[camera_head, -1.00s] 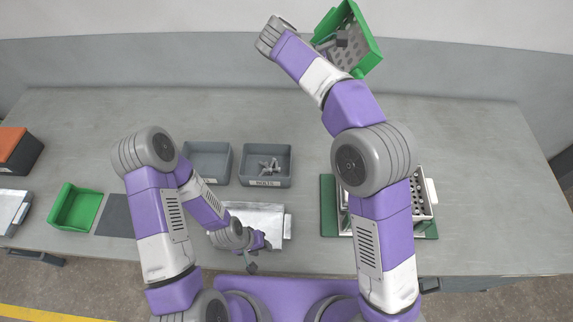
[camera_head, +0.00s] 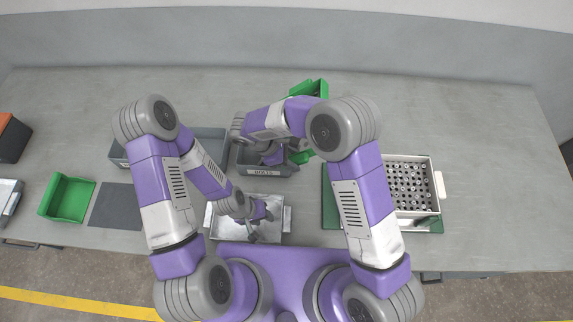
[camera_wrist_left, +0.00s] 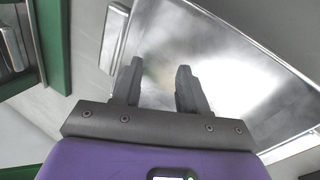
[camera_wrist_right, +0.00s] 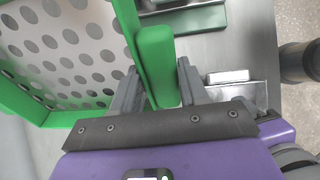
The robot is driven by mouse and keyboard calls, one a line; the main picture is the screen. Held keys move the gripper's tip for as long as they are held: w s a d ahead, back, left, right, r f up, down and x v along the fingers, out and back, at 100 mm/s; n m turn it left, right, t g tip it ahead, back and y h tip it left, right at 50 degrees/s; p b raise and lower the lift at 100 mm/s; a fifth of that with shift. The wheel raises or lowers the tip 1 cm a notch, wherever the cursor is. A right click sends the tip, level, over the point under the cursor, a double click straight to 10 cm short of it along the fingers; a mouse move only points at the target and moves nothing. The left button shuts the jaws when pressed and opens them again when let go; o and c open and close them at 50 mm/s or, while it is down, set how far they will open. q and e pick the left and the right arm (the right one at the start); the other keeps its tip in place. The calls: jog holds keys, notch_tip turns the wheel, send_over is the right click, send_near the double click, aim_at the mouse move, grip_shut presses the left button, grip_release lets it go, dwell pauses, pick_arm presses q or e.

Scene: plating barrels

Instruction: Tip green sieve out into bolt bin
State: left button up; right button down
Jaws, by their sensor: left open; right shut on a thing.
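The green sieve (camera_head: 312,88) is partly hidden behind my right arm in the head view. My right gripper (camera_head: 294,147) is shut on its green handle (camera_wrist_right: 156,65). In the right wrist view, the sieve's perforated floor (camera_wrist_right: 65,50) shows at the left, and no parts lie on the visible portion. The grey bolt bin (camera_head: 264,172), with a label on its front, is below and left of the sieve. My right arm hides most of its inside. My left gripper (camera_head: 254,234) is open and empty over a shiny metal tray (camera_head: 275,232); the tray also shows in the left wrist view (camera_wrist_left: 230,50).
Another grey bin (camera_head: 215,135) stands left of the bolt bin, partly behind my left arm. A rack of several round pieces (camera_head: 410,158) stands on a green base at the right. A green tray (camera_head: 67,197) and dark mat (camera_head: 117,207) lie at the left.

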jog(key=s+f+y, duration=0.1)
jog(key=y, duration=0.2)
jog(key=f+y, duration=0.2)
jog(key=s+f+y+b, duration=0.1)
jog(key=f+y, duration=0.1)
jog(key=y, duration=0.1)
jog(key=shift+s+d+y, duration=0.3)
jog(key=shift+d, duration=0.05)
dwell(0.5)
